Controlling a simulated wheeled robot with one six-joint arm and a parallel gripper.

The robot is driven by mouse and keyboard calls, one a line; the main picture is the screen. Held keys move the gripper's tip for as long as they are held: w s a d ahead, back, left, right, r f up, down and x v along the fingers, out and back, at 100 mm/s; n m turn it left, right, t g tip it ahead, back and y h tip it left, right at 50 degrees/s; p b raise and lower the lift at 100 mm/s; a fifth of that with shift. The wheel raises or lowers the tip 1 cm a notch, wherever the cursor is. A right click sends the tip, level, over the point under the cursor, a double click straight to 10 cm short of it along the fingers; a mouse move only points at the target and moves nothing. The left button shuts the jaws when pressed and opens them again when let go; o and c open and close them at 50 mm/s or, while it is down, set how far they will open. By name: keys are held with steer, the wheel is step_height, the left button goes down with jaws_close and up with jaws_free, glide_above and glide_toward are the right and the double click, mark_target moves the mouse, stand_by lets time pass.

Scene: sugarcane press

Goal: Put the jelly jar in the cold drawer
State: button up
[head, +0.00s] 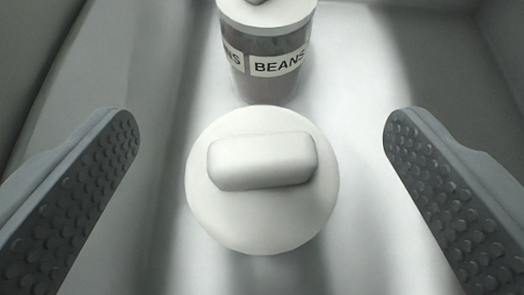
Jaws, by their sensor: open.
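A round white lid (262,215) with a raised block-shaped knob (262,162) is in the middle of the head view, seen from almost straight above. The body under this lid is hidden and no label shows, so I cannot tell whether it is the jelly jar. My gripper (262,128) is open, with one studded finger on each side of the lid and a clear gap on both sides. Nothing is between the fingers in contact with them. The lidded item sits in a pale grey, walled space that looks like the inside of a drawer.
A jar labelled BEANS (268,70), with a white lid and dark contents, stands just beyond the round lid, close to it. Grey side walls (45,50) rise at the left and right. The floor beside the jars is bare.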

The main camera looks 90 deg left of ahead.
steer(key=v, duration=1.2)
steer(key=s+a+r+m+t+h, duration=0.3)
steer(key=s+r+m+t, duration=0.3)
steer(key=s+r, duration=0.2)
steer(key=s+a+r+m+t+h, duration=0.3)
steer(key=s+r+m+t+h, duration=0.2)
steer(key=s+r, duration=0.4)
steer(key=s+a+r+m+t+h, duration=0.3)
steer(key=s+r+m+t, duration=0.3)
steer(key=s+r, duration=0.3)
steer(key=shift+r+m+t+h, duration=0.3)
steer(key=shift+r+m+h, duration=0.05)
steer(key=shift+m+h, duration=0.25)
